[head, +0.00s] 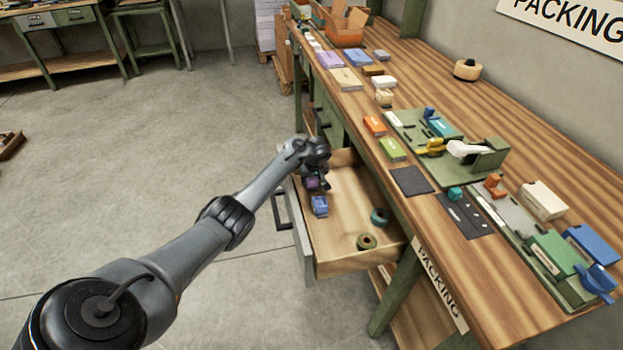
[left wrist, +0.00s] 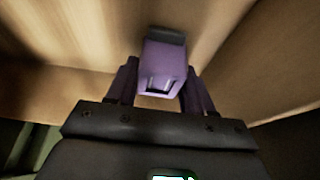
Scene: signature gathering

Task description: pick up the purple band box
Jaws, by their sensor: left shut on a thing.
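The purple band box (left wrist: 163,68) is between the two fingers of my left gripper (left wrist: 160,90) in the left wrist view. The fingers are shut on its sides. In the head view my left gripper (head: 316,178) is inside the open wooden drawer (head: 347,205), near its back left part. There the purple band box (head: 312,183) shows only as a small purple patch under the gripper, mostly hidden. I cannot tell whether it touches the drawer floor. My right gripper is not in view.
A blue box (head: 319,205) lies in the drawer close to my left gripper. A teal roll (head: 380,216) and a dark green roll (head: 367,242) lie toward the drawer's front right. The packing bench (head: 440,85) above the drawer holds many small boxes and tools.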

